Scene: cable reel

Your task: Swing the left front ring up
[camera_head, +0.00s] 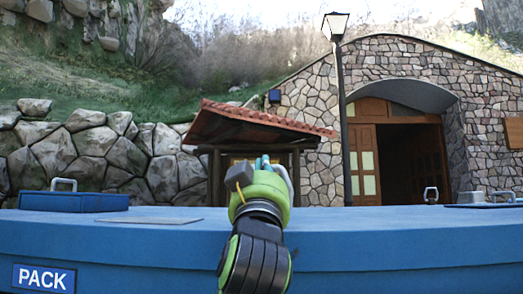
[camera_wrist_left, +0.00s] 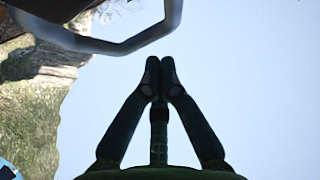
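My left gripper (camera_head: 262,162) is at the middle of the head view, above the near part of a blue case (camera_head: 150,235) labelled PACK. In the left wrist view its two fingertips (camera_wrist_left: 160,72) meet, with nothing visible between them. A bent grey metal ring (camera_wrist_left: 125,45) crosses the top left of that view, apart in the picture from the fingertips. In the head view a grey ring piece (camera_head: 285,178) shows just right of the gripper, mostly hidden by it. Whether ring and gripper touch, I cannot tell. My right gripper is not in view.
A handle (camera_head: 64,183) sits on a raised blue block at the left, and another (camera_head: 470,197) at the far right. A lamp post (camera_head: 343,110) and a stone building stand behind.

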